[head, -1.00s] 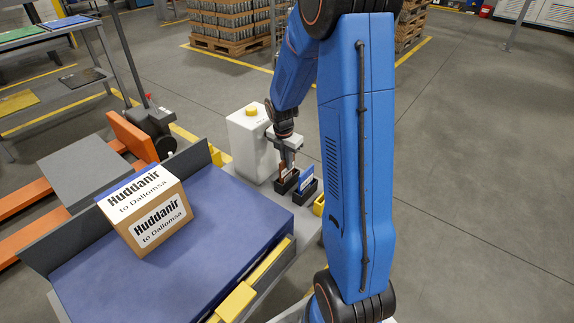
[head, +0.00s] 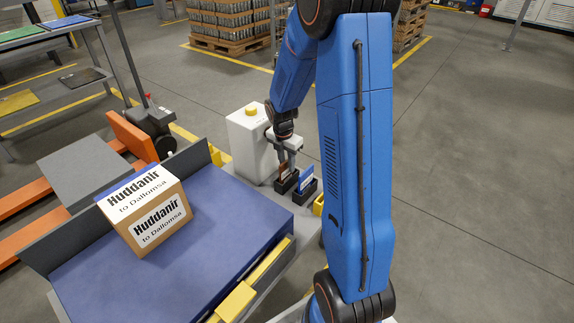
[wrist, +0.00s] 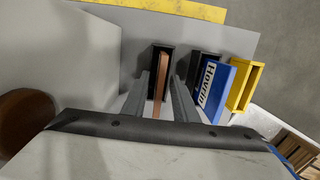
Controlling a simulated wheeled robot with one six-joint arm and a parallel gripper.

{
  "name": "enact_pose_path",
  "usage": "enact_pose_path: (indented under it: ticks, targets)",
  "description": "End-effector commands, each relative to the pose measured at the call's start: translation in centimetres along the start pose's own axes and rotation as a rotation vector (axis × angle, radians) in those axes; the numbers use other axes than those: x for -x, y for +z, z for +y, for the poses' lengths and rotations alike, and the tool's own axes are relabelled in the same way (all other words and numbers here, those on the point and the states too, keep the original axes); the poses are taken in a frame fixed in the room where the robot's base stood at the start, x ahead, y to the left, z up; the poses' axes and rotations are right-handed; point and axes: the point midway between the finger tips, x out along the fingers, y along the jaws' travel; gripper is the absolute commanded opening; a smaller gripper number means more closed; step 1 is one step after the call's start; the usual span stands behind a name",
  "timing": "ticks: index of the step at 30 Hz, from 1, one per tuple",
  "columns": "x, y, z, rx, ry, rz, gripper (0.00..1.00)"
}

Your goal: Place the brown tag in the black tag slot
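The brown tag (wrist: 161,84) stands upright in a black tag slot (wrist: 157,53), its lower part hidden inside the slot. In the head view the tag (head: 283,168) shows just below my gripper (head: 288,160). In the wrist view my gripper (wrist: 160,90) has its two fingers on either side of the tag, with a visible gap on the left, so it looks open around the tag. The head view shows the black slot (head: 285,185) on the grey surface.
A second black holder (wrist: 196,68) with a blue lettered tag (wrist: 213,88) stands close to the right. A yellow holder (wrist: 244,85) is beyond it. A white machine (head: 248,145) stands behind on the left. A labelled carton (head: 148,210) sits on the blue conveyor (head: 190,262).

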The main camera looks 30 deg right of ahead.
Motion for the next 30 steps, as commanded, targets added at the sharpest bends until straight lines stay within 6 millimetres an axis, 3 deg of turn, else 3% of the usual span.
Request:
enact_pose_path:
  ticks: [15,25,30]
  targets:
    - [9.1,0.0,0.1,0.0,0.003,-0.002,0.26]
    - [12.0,-0.2,-0.1,-0.018,0.006,-0.002,0.26]
    - [14.6,-2.1,-1.4,-0.158,0.036,-0.009,0.26]
